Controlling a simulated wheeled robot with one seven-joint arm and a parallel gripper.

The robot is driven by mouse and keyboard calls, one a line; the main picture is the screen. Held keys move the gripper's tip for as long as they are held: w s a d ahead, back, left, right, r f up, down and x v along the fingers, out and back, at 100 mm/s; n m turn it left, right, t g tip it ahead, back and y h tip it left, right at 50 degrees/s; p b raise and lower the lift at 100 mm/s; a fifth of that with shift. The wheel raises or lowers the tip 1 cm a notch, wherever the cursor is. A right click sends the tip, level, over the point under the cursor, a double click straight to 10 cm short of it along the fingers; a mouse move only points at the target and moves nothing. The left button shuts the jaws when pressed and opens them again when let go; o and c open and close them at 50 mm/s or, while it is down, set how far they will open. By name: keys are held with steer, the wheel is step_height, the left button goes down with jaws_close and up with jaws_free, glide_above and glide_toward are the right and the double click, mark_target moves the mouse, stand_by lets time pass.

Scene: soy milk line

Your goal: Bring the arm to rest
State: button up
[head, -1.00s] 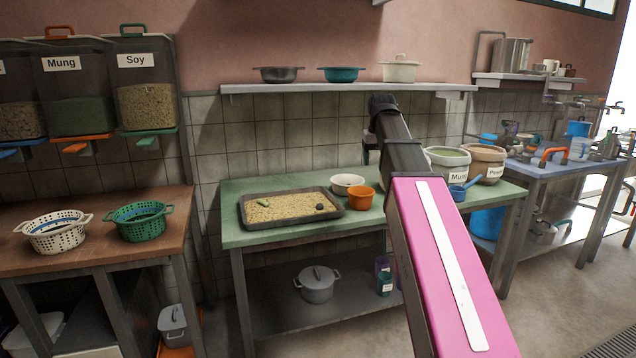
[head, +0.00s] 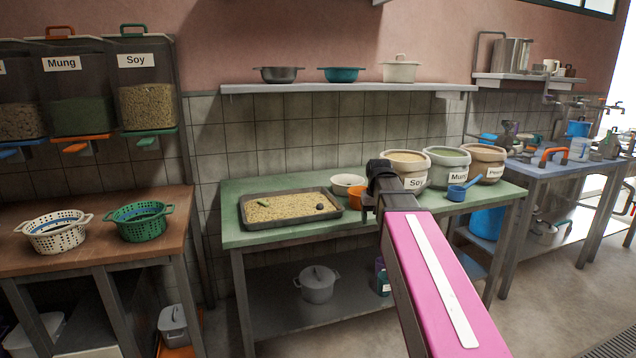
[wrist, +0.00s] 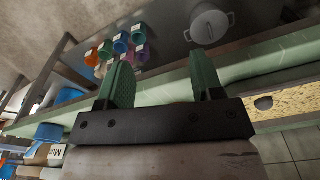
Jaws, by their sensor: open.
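My arm shows in the head view as a pink link with a dark wrist (head: 382,178) at its far end, in front of the green table (head: 262,236). In the wrist view my gripper (wrist: 160,82) has two green fingers set wide apart, with nothing between them. The fingers show against the table's green edge and the lower shelf. In the head view the fingers cannot be made out.
A tray of beans (head: 285,208), a white bowl (head: 346,182) and the Soy tub (head: 414,172) stand on the table near my wrist. A lidded pot (head: 317,284) and several coloured cups (wrist: 121,47) are on the lower shelf. The floor at right is clear.

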steer(key=s+f, duration=0.8)
steer(key=f, duration=0.5)
steer(key=s+f, duration=0.8)
steer(key=f, duration=0.5)
steer(key=shift+s+g, duration=0.2)
steer(key=shift+g, duration=0.2)
